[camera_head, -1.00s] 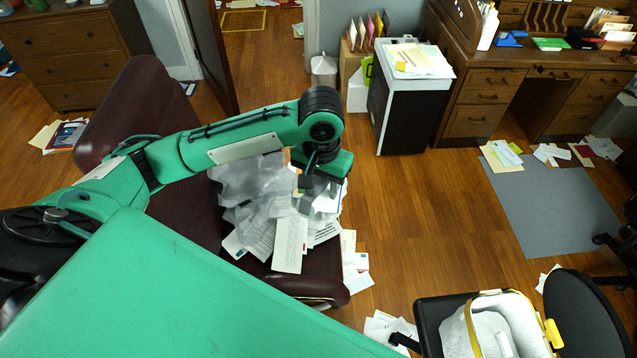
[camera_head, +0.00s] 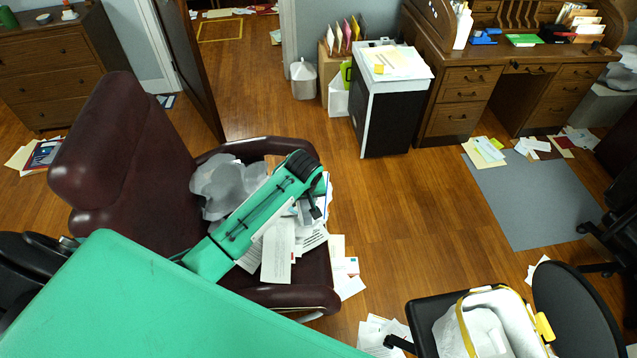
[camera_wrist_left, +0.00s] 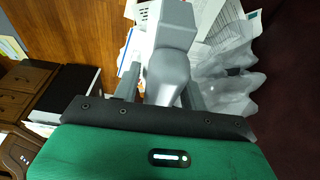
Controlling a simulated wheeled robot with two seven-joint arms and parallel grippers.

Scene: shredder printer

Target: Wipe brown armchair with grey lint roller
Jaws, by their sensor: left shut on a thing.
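The brown armchair (camera_head: 125,160) stands at the left in the head view, its dark reddish-brown leather back upright. Loose papers (camera_head: 278,248) and crumpled translucent grey sheets (camera_head: 222,187) cover much of its seat. My left arm reaches over the seat; its gripper is mostly hidden behind the arm there. In the left wrist view my left gripper (camera_wrist_left: 162,88) is shut on the grey lint roller (camera_wrist_left: 168,70). The roller's blocky head points toward the papers, with the chair's dark leather at the right. I cannot tell whether it touches them. My right gripper is not in view.
Papers lie on the floor by the chair's front (camera_head: 345,270). A black chair holding a white, yellow-trimmed bin (camera_head: 480,325) stands at the lower right. A black-and-white cabinet (camera_head: 390,110) and wooden desk (camera_head: 455,105) stand behind. The middle floor is clear.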

